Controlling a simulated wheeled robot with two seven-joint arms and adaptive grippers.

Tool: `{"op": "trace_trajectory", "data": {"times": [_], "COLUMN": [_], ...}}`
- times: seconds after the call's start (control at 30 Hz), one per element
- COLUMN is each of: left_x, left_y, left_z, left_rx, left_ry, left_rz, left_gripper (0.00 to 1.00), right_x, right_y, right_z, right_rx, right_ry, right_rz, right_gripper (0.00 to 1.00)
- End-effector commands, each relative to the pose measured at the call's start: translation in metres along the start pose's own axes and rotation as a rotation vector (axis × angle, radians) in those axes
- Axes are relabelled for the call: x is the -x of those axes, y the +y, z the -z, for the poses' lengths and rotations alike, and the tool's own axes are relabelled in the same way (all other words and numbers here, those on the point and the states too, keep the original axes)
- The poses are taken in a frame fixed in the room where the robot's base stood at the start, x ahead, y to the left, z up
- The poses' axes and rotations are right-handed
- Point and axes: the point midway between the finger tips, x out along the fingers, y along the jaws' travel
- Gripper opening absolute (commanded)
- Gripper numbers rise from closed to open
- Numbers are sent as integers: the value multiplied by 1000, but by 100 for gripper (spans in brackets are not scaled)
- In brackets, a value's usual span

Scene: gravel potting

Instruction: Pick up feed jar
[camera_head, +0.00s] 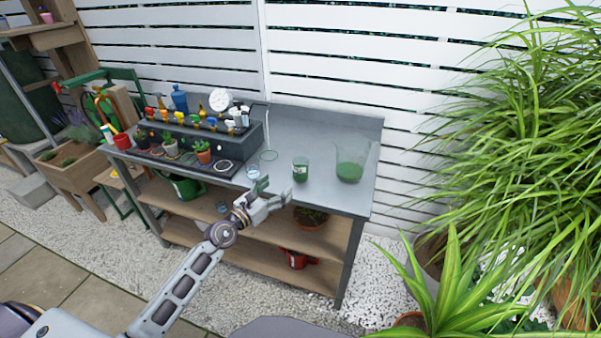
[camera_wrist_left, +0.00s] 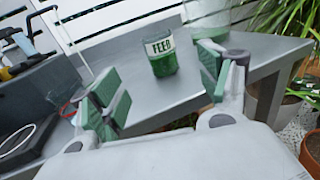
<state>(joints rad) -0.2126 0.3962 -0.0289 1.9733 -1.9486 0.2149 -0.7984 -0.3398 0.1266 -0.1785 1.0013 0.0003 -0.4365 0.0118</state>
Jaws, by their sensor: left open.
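The feed jar (camera_head: 300,169) is a small glass jar with dark green contents, standing upright on the grey metal bench top (camera_head: 325,197). In the left wrist view the feed jar (camera_wrist_left: 161,54) shows a white label reading FEED, ahead of and between my open fingers. My left gripper (camera_head: 271,192) is open and empty at the bench's front edge, apart from the jar and to its front left. Its green-padded fingers also show in the left wrist view (camera_wrist_left: 163,92). My right gripper is not in view.
A larger glass beaker with green contents (camera_head: 350,171) stands right of the jar. A small glass (camera_head: 253,171) stands to the left. A dark rack with several bottles (camera_head: 205,127) and small potted plants fills the bench's left part. Large leafy plants (camera_head: 520,130) stand at the right.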

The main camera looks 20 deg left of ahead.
Motion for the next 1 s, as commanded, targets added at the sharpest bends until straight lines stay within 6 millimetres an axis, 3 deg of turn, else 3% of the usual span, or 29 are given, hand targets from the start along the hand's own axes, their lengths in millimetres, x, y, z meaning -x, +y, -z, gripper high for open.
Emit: {"op": "trace_trajectory", "data": {"times": [0.47,1.0], "left_x": [-4,-44], "left_y": [0,1], "left_z": [0,0], "left_rx": [1,2], "left_ry": [0,-1], "left_rz": [-1,-1], "left_gripper": [77,77], "right_x": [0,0], "right_y": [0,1], "right_z": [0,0], "right_rx": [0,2], "right_ry": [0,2], "right_rz": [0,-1], "right_gripper": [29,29]}}
